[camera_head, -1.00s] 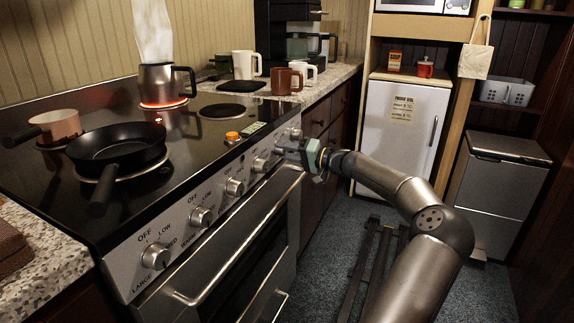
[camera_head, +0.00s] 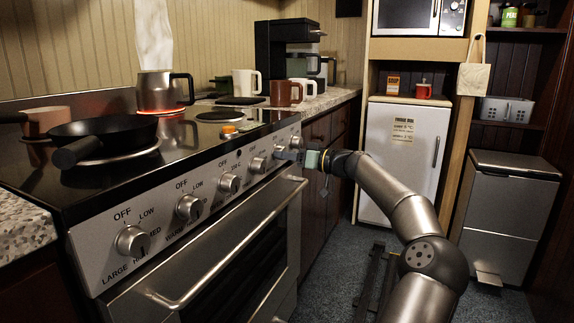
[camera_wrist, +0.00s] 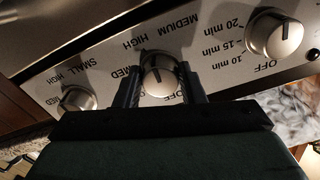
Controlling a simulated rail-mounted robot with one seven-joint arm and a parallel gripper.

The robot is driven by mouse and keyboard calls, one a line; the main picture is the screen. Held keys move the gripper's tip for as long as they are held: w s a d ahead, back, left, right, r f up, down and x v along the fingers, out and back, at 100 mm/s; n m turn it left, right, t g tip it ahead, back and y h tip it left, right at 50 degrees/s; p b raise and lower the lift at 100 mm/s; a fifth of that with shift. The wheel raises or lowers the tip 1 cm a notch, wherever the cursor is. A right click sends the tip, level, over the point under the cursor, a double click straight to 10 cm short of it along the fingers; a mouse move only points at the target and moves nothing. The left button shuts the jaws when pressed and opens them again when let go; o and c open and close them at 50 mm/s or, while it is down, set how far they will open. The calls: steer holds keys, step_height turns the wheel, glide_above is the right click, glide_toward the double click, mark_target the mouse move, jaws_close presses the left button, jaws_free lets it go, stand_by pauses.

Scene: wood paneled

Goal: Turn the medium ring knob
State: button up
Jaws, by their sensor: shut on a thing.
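The medium ring knob (camera_wrist: 160,76) is a round silver knob on the stove's front panel, with the printed word MEDIUM beside it in the wrist view. My gripper (camera_wrist: 163,88) is shut on it, with one dark finger on each side. In the head view my gripper (camera_head: 287,154) reaches the far part of the panel from the right and mostly hides this knob. HIGH, MED and OFF are printed around the knob. Its exact pointer angle is hard to read.
In the wrist view the small ring knob (camera_wrist: 77,99) is to the left and the timer knob (camera_wrist: 275,36) to the right. A black pan (camera_head: 104,133) sits on the stove. The oven handle (camera_head: 235,240) runs below the panel.

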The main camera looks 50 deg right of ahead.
steer(key=shift+n, duration=0.3)
stand_by(0.4)
steer(key=o, duration=1)
steer(key=p+v, duration=0.4)
steer(key=v, duration=1.3)
steer(key=shift+s, duration=0.15)
steer(key=shift+d, duration=0.1)
